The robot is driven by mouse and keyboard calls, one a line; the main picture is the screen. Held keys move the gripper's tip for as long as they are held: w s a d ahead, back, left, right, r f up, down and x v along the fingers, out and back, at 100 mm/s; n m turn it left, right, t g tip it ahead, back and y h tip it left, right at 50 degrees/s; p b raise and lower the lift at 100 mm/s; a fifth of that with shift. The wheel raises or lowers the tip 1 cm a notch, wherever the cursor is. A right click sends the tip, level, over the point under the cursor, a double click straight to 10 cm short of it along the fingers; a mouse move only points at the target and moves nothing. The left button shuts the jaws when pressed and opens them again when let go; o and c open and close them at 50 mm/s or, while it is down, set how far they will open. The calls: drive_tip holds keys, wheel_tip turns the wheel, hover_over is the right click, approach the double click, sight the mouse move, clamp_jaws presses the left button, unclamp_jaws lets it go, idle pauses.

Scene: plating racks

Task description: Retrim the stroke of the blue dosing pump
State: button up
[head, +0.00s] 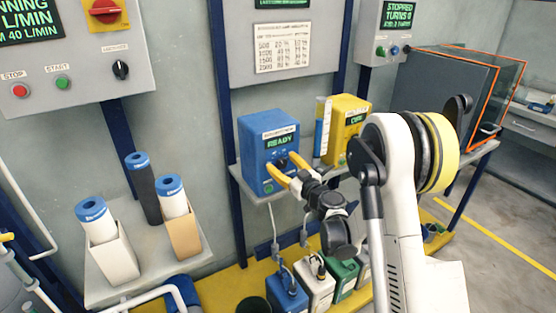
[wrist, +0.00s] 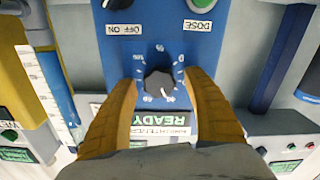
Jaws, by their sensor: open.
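The blue dosing pump (head: 255,160) stands on the shelf against the wall, with a green READY display on its front. In the wrist view its blue face (wrist: 115,45) appears upside down, with a black dial knob (wrist: 158,86) inside a ring of white marks. An OFF/ON switch (wrist: 123,4) and a green DOSE button (wrist: 201,3) are at the top of that view. My gripper (head: 284,167) is open at the pump's front. Its yellow fingers are on either side of the knob in the wrist view, with visible gaps to it.
A yellow pump (head: 352,108) and a blue-filled measuring cylinder (head: 321,130) stand close right of the blue pump. Several coloured jugs, one of them green (head: 343,272), sit below on a yellow platform. A control box (head: 70,50) and blue-capped cylinders (head: 144,190) are at left.

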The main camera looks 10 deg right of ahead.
drive_tip(key=shift+s+r, duration=0.1)
drive_tip(key=shift+s, duration=0.1)
drive_tip(key=c, duration=1.2)
drive_tip(key=shift+m, duration=0.3)
drive_tip(key=m, duration=0.3)
drive_tip(key=shift+d, duration=0.1)
drive_tip(key=shift+m, duration=1.6)
drive_tip(key=shift+d, duration=0.1)
